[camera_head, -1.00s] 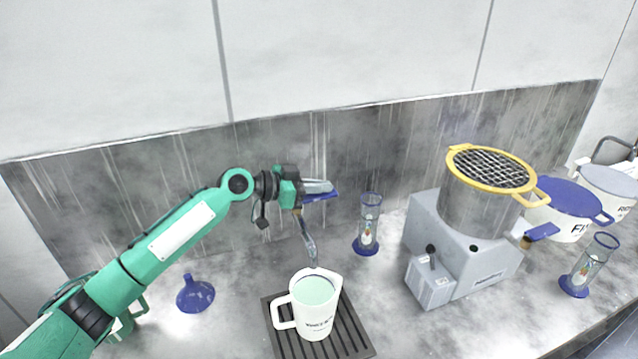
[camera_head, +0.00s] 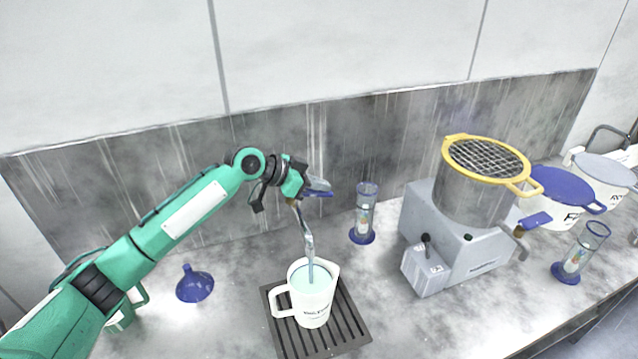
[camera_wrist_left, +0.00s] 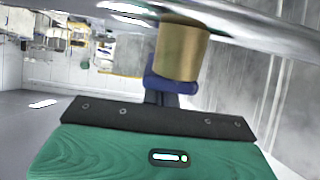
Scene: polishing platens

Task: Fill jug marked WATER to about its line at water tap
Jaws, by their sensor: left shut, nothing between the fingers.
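The white jug (camera_head: 313,305) stands upright on the dark slatted drip tray (camera_head: 349,327), its handle to the left. Its small dark marking is too blurred to read surely. Pale blue-green shows inside; the level against a line cannot be told. The tap spout (camera_head: 307,240) hangs above the jug, and a thin stream (camera_head: 311,270) falls into it. My left gripper (camera_head: 318,186) is shut and empty at the tap's blue lever (camera_head: 319,194). The left wrist view shows the brass tap body (camera_wrist_left: 181,50) and a blue part (camera_wrist_left: 170,86) close ahead. My right gripper is not in view.
A blue funnel (camera_head: 195,286) stands left of the tray. A glass cylinder with a blue base (camera_head: 362,237) stands right of the tap. A grey machine (camera_head: 455,250) carries a pot with a yellow-rimmed sieve (camera_head: 487,160). Lidded white pots (camera_head: 560,216) stand at the right.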

